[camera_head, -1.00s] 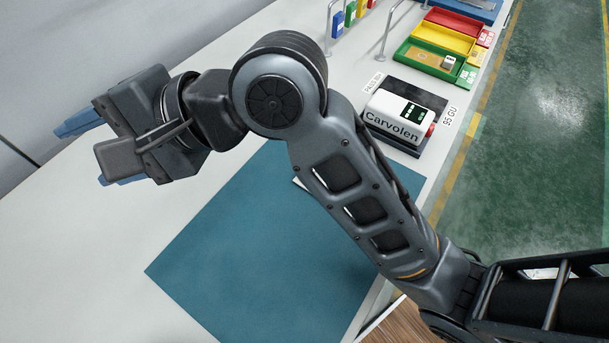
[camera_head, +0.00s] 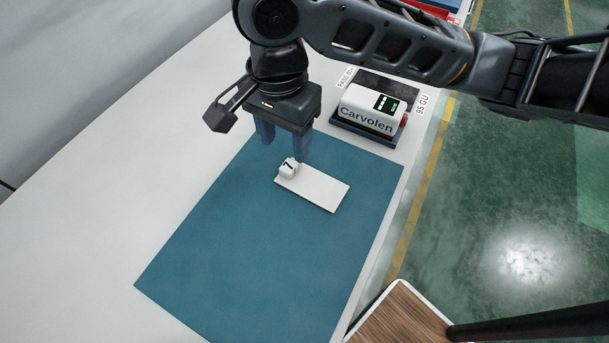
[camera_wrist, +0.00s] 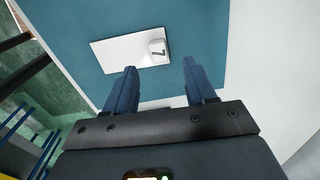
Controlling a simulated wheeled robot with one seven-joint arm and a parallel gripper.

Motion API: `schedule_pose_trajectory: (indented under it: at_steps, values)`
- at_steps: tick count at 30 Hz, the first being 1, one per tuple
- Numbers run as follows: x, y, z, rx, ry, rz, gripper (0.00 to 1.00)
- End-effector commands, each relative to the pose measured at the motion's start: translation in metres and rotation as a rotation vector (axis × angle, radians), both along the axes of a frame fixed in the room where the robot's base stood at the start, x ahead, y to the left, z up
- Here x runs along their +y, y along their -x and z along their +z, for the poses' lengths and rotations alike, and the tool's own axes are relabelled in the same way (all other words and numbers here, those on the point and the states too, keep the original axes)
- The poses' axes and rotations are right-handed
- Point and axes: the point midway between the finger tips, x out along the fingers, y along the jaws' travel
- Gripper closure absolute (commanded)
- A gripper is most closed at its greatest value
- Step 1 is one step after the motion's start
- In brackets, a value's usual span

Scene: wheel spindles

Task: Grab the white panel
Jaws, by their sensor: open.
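The white panel (camera_head: 318,190) is a flat rectangle lying on the teal mat (camera_head: 240,230). A small white block marked 7 (camera_head: 288,168) sits at its upper-left end in the head view. My gripper (camera_head: 283,152) points down above the mat near that end, its blue fingers apart with nothing between them. In the wrist view the panel (camera_wrist: 120,52) and the block (camera_wrist: 157,48) show beyond the open fingertips (camera_wrist: 160,68). The block appears to rest on the panel's end.
A white Carvolen device (camera_head: 368,110) on a dark base stands behind and right of the mat. The light table (camera_head: 110,200) is clear to the left. A wood-topped surface (camera_head: 400,318) stands at the lower right. The mat around the panel is bare.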

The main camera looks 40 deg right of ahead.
Motion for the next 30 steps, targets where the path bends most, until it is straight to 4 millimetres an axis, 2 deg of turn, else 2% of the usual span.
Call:
schedule_pose_trajectory:
  at_steps: [5, 13, 17, 23, 30]
  values:
    - [-0.001, 0.001, -0.016, 0.000, 0.000, 0.002, 0.45]
    - [-0.003, 0.003, -0.052, -0.001, 0.000, 0.002, 0.45]
    - [-0.003, 0.003, -0.060, -0.002, -0.001, 0.003, 0.45]
    - [-0.003, 0.002, -0.061, -0.002, -0.003, 0.003, 0.45]
    - [-0.002, 0.002, -0.060, -0.003, -0.003, 0.003, 0.66]
